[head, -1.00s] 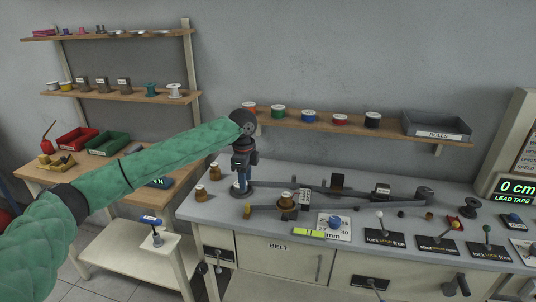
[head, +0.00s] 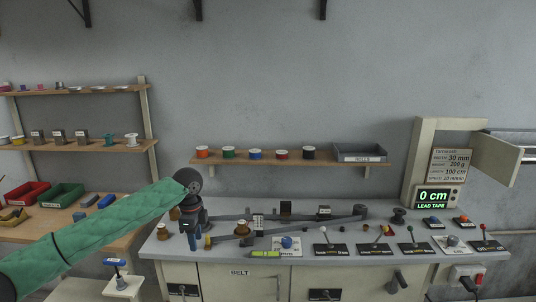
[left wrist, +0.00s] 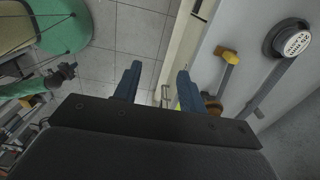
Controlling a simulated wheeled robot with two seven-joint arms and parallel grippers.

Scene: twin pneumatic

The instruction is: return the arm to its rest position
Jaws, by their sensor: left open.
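My left arm in its green sleeve comes in from the left in the head view. Its gripper (head: 197,239) points down over the left end of the grey bench (head: 410,258). In the left wrist view the two blue fingers (left wrist: 159,72) stand apart with nothing held between them; floor tiles and the bench's edge show beyond. A small dark part at the end of a green sleeve (left wrist: 64,72) shows at the left of that view. It looks like my right gripper, but its jaws are too small to read.
Near the gripper on the bench stand brass-coloured weights (head: 242,228) and a metal linkage (head: 300,216). Lever plates (head: 327,249) line the front. A shelf with spools (head: 255,154) hangs behind. A display (head: 433,198) reads 0 cm. A wooden side bench (head: 100,214) with bins stands left.

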